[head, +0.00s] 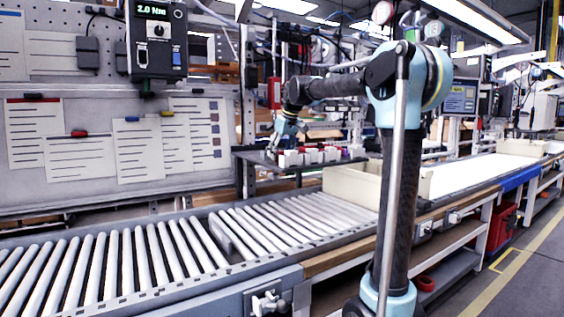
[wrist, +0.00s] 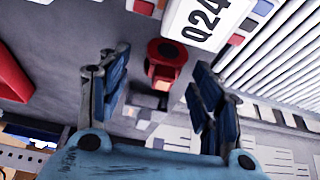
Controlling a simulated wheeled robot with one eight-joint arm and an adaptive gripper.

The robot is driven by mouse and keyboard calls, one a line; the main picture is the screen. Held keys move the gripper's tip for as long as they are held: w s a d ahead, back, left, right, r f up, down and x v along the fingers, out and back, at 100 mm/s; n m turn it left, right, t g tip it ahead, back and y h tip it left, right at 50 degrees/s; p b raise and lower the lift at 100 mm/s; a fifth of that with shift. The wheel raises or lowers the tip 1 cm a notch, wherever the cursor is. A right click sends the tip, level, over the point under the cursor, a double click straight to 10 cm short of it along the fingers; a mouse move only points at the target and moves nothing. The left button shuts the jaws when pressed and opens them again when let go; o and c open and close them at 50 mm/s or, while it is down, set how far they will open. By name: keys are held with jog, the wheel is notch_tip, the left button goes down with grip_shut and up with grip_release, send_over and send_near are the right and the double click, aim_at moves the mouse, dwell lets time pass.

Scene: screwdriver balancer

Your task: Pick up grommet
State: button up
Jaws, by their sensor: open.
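In the wrist view, a red piece (wrist: 167,52) with a round dark-centred top lies on a grey surface, beyond and between my fingers. It may be the grommet, but I cannot tell for sure. My gripper (wrist: 160,88) is open, with one blue-padded finger on each side and nothing between the pads. In the head view, my gripper (head: 279,139) points down at the left end of a dark shelf holding small white bins (head: 308,156). Red bits show in the bins; no grommet can be made out there.
A white label reading Q24 (wrist: 200,18) is beside the red piece in the wrist view. A larger red object (wrist: 12,75) is at the left. The roller conveyor (head: 150,255) runs below the shelf, with a beige bin (head: 350,186) on it.

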jog(key=shift+f, duration=0.2)
jog(key=c, duration=1)
jog(key=shift+r, duration=0.15)
jog(key=shift+c, duration=0.2)
